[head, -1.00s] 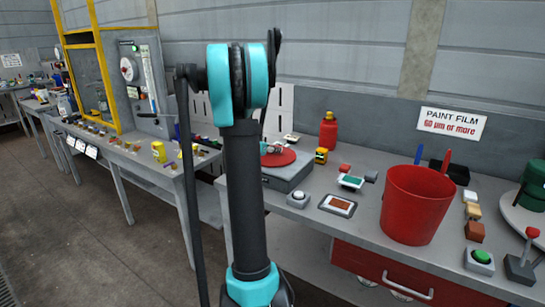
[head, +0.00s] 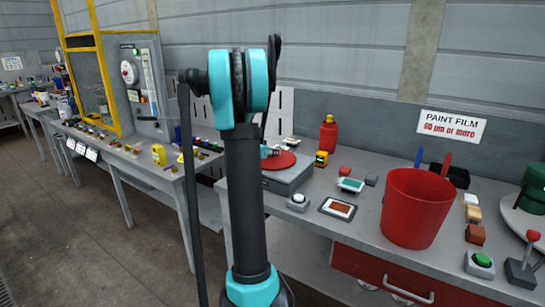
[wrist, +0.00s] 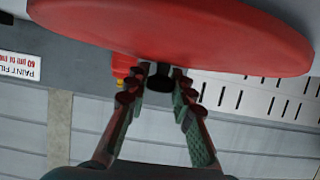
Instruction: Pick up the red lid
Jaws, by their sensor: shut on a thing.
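The red lid (head: 281,161) is a flat round disc at the top of the grey box (head: 287,180), partly hidden behind my arm in the head view. I cannot tell whether it touches the box. In the wrist view the lid (wrist: 180,35) fills the top of the picture, with its dark knob (wrist: 160,82) below it. My gripper (wrist: 160,78) is shut on this knob, with one finger on each side. The gripper is mostly hidden in the head view, with a small part showing just above the lid.
A white push button (head: 299,201) and a framed panel (head: 338,208) are in front. A large red bucket (head: 416,208) stands further right on the grey bench.

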